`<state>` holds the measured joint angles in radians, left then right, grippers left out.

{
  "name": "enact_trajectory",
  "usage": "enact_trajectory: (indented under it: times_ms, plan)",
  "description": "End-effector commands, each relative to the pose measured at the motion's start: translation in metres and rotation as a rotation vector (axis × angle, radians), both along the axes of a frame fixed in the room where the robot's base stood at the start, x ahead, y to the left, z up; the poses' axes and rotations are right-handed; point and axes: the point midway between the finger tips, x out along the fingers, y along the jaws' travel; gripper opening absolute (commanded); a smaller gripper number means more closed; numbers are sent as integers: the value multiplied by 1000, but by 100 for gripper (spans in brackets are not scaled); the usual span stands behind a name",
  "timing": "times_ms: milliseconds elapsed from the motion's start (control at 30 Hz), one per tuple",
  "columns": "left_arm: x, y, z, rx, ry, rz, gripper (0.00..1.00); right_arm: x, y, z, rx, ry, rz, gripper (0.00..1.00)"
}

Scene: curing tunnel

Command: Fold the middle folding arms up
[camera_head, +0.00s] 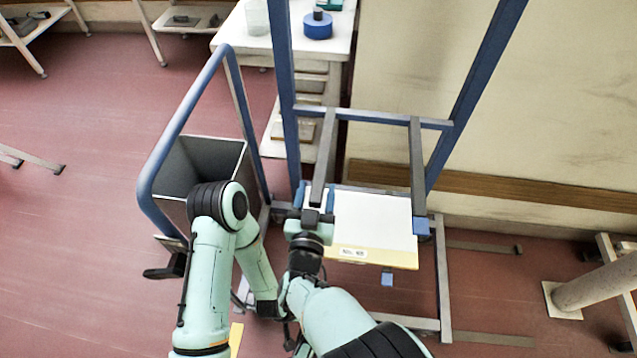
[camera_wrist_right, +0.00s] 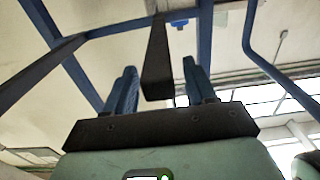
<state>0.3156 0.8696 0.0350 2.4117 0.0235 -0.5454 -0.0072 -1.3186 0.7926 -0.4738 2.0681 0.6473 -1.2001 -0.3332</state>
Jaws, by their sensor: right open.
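A tall blue rack frame (camera_head: 475,85) stands in the middle of the head view. Two grey folding arms stick out from its crossbar towards me: the left one (camera_head: 325,150) and the right one (camera_head: 417,160), which has a blue piece at its near end. Both look folded down, outward. My right gripper (camera_head: 315,200) is at the near end of the left folding arm. In the right wrist view its two blue fingers (camera_wrist_right: 160,88) are apart, with the dark folding arm (camera_wrist_right: 157,55) showing between them; contact cannot be told. My left gripper is hidden or out of frame.
A white board (camera_head: 372,222) with a yellow labelled front edge lies below the folding arms. A grey bin (camera_head: 205,160) in a blue-railed frame stands left. A white bench (camera_head: 258,35) and a wall (camera_head: 560,90) are behind.

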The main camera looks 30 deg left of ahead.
Motion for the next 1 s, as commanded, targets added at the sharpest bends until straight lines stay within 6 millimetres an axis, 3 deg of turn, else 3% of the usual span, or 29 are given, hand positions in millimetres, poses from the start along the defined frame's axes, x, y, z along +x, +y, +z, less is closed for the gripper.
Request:
enact_trajectory:
  times_ms: [200,567,733,1000]
  plan:
    - [6,3,-4,7,-14,7,53,23,7,0,0,-1,0,55]
    - [7,3,-4,8,-18,8,53,27,9,0,-1,1,1,55]
    - [7,3,-4,8,-17,7,53,27,9,0,0,1,0,0]
    - [2,1,1,2,-4,1,53,27,8,3,-2,8,0,0]
